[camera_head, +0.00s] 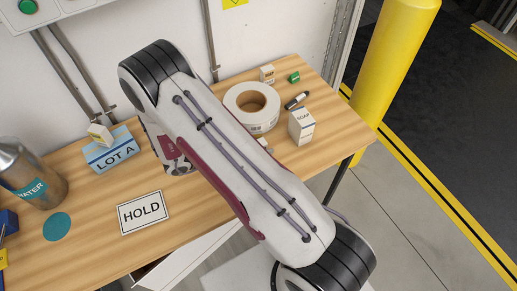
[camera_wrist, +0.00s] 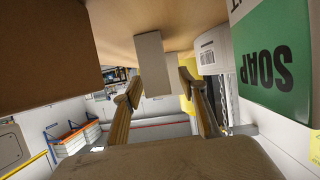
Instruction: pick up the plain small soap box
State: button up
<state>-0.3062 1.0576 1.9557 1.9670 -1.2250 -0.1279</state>
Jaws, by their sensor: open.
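In the wrist view a plain, pale grey-beige small box (camera_wrist: 153,62) shows between the two fingers, with no print on the side I see. My gripper (camera_wrist: 160,80) is open, one finger on each side of this box; I cannot tell whether either touches it. A green and white box printed SOAP (camera_wrist: 268,65) is close at the right, its text upside down. In the head view a white box labelled SOAP (camera_head: 302,127) stands on the table's right part. My arm hides the gripper there, and a small pale piece (camera_head: 265,145) peeks out beside the arm.
A tape roll (camera_head: 252,107), a marker (camera_head: 297,100), a small green item (camera_head: 293,77) and a small box (camera_head: 267,75) lie nearby on the wooden table (camera_head: 190,215). A LOT A box (camera_head: 112,153) and a HOLD card (camera_head: 144,212) are left. A brown block (camera_wrist: 50,45) fills the wrist view's left.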

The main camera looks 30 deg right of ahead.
jog(key=shift+x, duration=1.9)
grip_shut()
